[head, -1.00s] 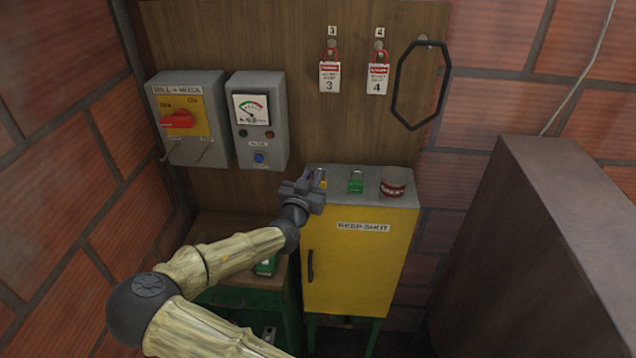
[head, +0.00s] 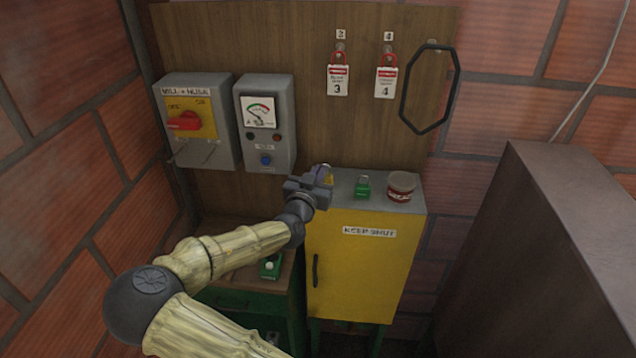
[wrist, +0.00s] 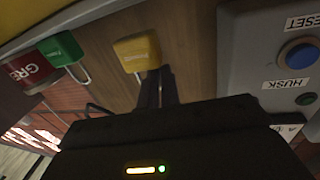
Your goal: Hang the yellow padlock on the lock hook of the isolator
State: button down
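The yellow padlock (wrist: 137,52) is upright in the wrist view, its shackle at the fingers of my gripper (wrist: 160,88). The fingers look closed on the shackle, and the padlock body appears clear of the cabinet top. In the head view my gripper (head: 322,176) is above the cabinet's left edge and hides most of the yellow padlock (head: 328,180). The isolator (head: 198,122) is the grey box at left on the board, with a red handle (head: 184,121) on a yellow plate. Thin metal hooks (head: 211,152) show below the plate; their labels are too small to read.
A grey meter box (head: 266,124) stands between the isolator and my gripper. A green padlock (head: 362,187) and a red-and-white tin (head: 401,186) sit on the yellow cabinet (head: 362,260). Tagged red padlocks (head: 386,75) and a black loop (head: 404,100) hang on the board.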

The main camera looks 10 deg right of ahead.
notch_tip(320, 180, up, 8)
jog(key=b, duration=0.1)
jog(key=shift+f+b, duration=0.25)
jog(key=shift+b, duration=0.15)
dwell(0.4)
